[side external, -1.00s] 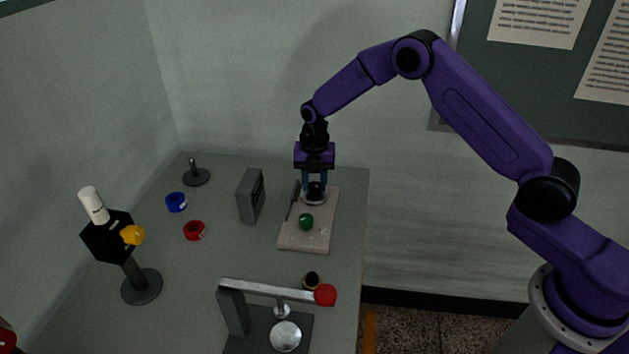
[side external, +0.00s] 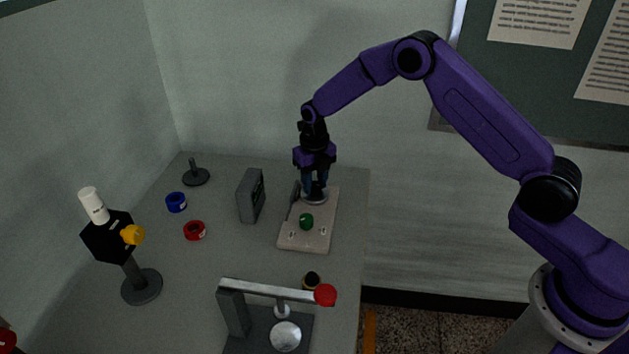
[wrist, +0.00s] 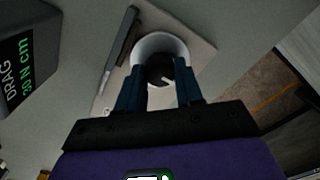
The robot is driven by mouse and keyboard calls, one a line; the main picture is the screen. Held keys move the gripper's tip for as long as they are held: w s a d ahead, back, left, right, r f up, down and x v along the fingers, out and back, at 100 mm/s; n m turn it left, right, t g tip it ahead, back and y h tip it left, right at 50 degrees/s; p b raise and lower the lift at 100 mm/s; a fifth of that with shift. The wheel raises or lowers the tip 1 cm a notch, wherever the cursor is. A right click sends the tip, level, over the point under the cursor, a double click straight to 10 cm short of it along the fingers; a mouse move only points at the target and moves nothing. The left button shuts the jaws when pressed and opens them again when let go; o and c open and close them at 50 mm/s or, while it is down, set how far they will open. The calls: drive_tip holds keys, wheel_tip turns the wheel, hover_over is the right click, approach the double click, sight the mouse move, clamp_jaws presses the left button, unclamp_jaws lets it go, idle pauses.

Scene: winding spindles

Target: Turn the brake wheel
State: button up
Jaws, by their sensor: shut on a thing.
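The brake wheel (wrist: 158,66) is a dark round knob with a light mark, set in a pale round dial on a beige board (side external: 290,242). My gripper (side external: 315,188) points down over the far end of the board. In the wrist view my gripper (wrist: 160,82) has its two dark blue fingers on either side of the wheel, shut on it. In the side view the fingers mostly hide the wheel.
A dark lever (wrist: 122,38) stands on the board beside the dial. A green knob (side external: 306,221) is on the board's near half. Blue (side external: 176,202) and red (side external: 194,231) spools lie left. A press with a red-ended lever (side external: 325,295) stands in front.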

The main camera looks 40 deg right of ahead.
sight(314, 185)
idle(0.3)
drive_tip(key=o, duration=1)
drive_tip(key=shift+o, duration=0.2)
drive_tip(key=shift+r, duration=0.15)
wheel_tip(314, 185, up, 17)
drive_tip(key=shift+r, duration=0.15)
